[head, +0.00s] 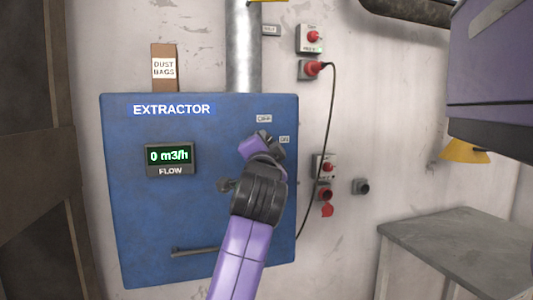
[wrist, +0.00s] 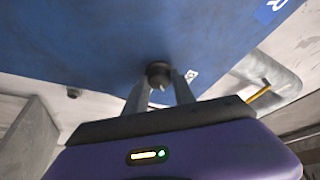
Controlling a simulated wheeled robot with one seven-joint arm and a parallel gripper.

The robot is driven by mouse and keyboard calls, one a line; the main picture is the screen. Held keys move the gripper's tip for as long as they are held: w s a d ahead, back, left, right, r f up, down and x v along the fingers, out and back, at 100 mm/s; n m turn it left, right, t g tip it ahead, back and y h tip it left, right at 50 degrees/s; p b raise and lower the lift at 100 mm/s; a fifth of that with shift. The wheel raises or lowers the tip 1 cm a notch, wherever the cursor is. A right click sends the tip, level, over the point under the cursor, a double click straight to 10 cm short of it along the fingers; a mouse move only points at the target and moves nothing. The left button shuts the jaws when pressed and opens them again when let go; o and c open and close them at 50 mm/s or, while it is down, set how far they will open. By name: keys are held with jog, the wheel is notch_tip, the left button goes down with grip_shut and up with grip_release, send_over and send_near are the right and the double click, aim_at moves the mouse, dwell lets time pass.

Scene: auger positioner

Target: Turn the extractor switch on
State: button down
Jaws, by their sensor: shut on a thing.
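The blue extractor cabinet (head: 205,230) hangs on the wall in the head view, with an OFF label (head: 264,118) and an ON label (head: 284,139) at its upper right. The flow display (head: 170,156) reads 0 m3/h. My gripper (wrist: 163,82) is at the cabinet face, shut on the dark round switch knob (wrist: 157,69) in the wrist view. One finger is on each side of the knob. In the head view my arm and gripper cover the knob, so its pointing direction cannot be told there.
A metal duct (head: 243,50) rises from the cabinet top beside a dust bags box (head: 164,68). Red plugs and sockets (head: 312,69) and a hanging black cable (head: 329,140) are right of the cabinet. A grey bench (head: 455,240) stands at lower right.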

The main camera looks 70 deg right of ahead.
jog(key=shift+r+m+g+y, duration=0.1)
jog(key=shift+m+g+y, duration=0.3)
jog(key=shift+m, duration=1.1)
jog(key=shift+m+g+y, duration=0.35)
jog(key=shift+m+y, duration=0.2)
jog(key=shift+m, duration=0.95)
jog(key=shift+r+m+g+y, duration=0.1)
jog(key=shift+m+g+y, duration=0.3)
jog(key=shift+m, duration=1.1)
jog(key=shift+f, duration=0.1)
jog(key=c, duration=1.1)
grip_release()
jog(key=shift+d, duration=0.1)
jog(key=shift+o, duration=0.2)
